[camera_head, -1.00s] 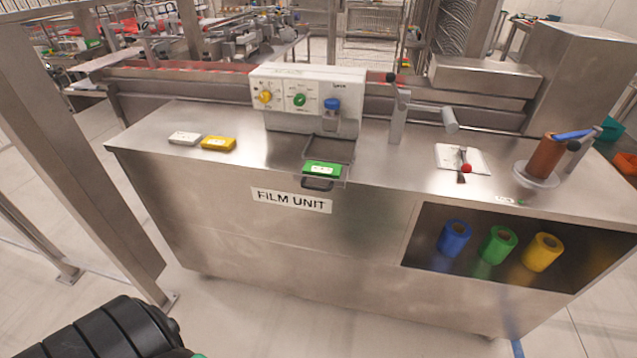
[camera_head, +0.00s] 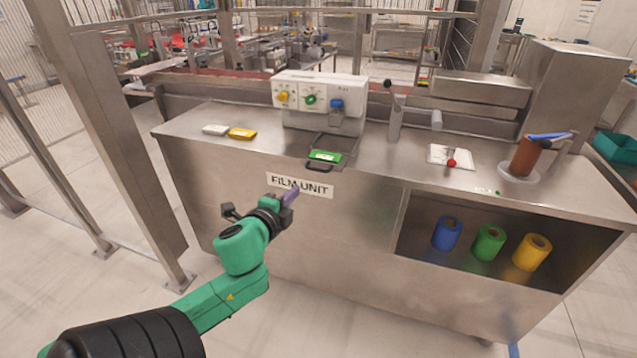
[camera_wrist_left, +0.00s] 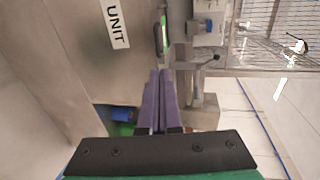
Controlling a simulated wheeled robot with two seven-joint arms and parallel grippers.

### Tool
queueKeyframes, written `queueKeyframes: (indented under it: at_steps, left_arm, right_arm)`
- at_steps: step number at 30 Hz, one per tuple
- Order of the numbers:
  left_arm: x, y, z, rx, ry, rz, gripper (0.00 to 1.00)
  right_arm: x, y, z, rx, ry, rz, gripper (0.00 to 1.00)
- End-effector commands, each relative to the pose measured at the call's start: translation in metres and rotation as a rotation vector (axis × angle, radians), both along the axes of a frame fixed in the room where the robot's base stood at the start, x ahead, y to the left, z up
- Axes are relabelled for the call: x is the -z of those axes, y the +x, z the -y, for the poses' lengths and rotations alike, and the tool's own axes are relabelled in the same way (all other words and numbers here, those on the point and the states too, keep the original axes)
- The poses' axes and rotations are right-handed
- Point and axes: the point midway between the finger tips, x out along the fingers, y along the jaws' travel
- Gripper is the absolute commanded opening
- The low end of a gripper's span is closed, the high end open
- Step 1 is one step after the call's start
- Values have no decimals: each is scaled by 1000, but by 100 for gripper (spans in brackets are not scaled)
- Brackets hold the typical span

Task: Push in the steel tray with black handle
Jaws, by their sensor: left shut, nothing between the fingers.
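The steel tray (camera_head: 333,143) sits in the counter top below the white control box, pulled out toward the front edge. Its black handle (camera_head: 319,166) hangs at the counter's front edge, and a green block (camera_head: 325,157) lies at its front end. My left gripper (camera_head: 292,192) is shut and empty, in front of the cabinet face, below and left of the handle. In the left wrist view its purple fingers (camera_wrist_left: 158,100) are together, and the black handle (camera_wrist_left: 158,40) shows beyond their tips. My right gripper is not in view.
The control box (camera_head: 320,98) with coloured knobs stands behind the tray. A white block (camera_head: 215,129) and a yellow block (camera_head: 242,133) lie left of it. A lever post (camera_head: 395,120) stands to the right. Coloured rolls sit in the open shelf. The floor in front is clear.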

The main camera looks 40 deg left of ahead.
Motion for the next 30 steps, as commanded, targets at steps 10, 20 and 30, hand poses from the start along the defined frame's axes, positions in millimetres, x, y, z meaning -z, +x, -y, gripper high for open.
queueKeyframes:
  at_steps: [10,20,30]
  left_arm:
    - [12,58,-19,-2,-3,4,0]
    - [26,118,-39,-3,-6,2,0]
    - [30,129,-42,0,-7,-1,0]
  right_arm:
    - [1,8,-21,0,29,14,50]
    - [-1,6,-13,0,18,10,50]
    - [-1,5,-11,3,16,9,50]
